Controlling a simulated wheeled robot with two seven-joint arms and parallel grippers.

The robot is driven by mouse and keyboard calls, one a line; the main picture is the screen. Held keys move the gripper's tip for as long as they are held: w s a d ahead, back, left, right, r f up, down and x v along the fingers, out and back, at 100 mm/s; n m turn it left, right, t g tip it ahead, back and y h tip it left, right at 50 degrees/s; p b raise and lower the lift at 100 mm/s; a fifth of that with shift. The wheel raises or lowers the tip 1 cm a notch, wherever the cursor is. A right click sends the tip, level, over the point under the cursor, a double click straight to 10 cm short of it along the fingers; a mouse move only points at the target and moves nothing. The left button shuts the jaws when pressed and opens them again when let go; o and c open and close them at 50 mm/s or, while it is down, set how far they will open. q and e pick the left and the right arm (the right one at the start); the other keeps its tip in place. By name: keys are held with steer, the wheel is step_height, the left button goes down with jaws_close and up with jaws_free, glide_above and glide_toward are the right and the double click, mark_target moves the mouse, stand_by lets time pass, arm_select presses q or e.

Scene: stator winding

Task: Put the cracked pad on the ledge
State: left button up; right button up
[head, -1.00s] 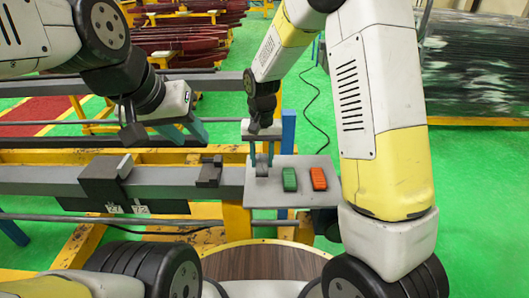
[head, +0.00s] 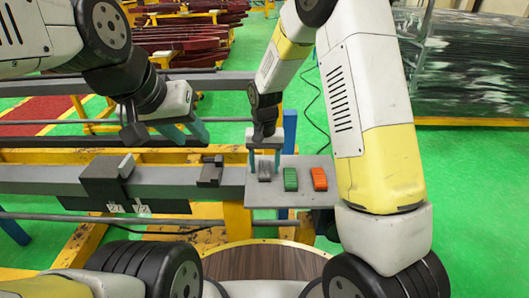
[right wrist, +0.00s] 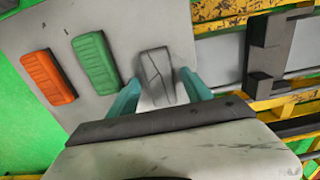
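The cracked pad (head: 265,172) is a grey block lying at the left end of a light grey plate, left of the other pads. In the right wrist view the cracked pad (right wrist: 157,75) shows dark crack lines on its top. My right gripper (head: 265,164) is lowered over it, with teal fingers (right wrist: 160,80) open on either side and small gaps visible. My left gripper (head: 187,132) hangs open and empty above the grey beam, further left. A dark stepped block (head: 211,172) sits on the beam left of the plate; I cannot tell whether it is the ledge.
A green pad (head: 290,179) and an orange pad (head: 319,178) lie on the plate (head: 305,198) right of the cracked pad. A larger dark block (head: 106,180) is on the beam at left. A blue post (head: 289,130) stands behind the plate.

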mark_target(265, 167)
step_height(265, 167, up, 12)
steer(key=s+d+r+t+y, duration=0.2)
steer(key=s+d+r+t, duration=0.1)
steer(key=s+d+r, duration=0.7)
steer(key=s+d+r+t, duration=0.3)
steer(key=s+d, duration=0.1)
steer(key=s, duration=0.7)
steer(key=shift+n, duration=0.3)
steer(key=shift+o, duration=0.5)
steer(key=shift+r, duration=0.15)
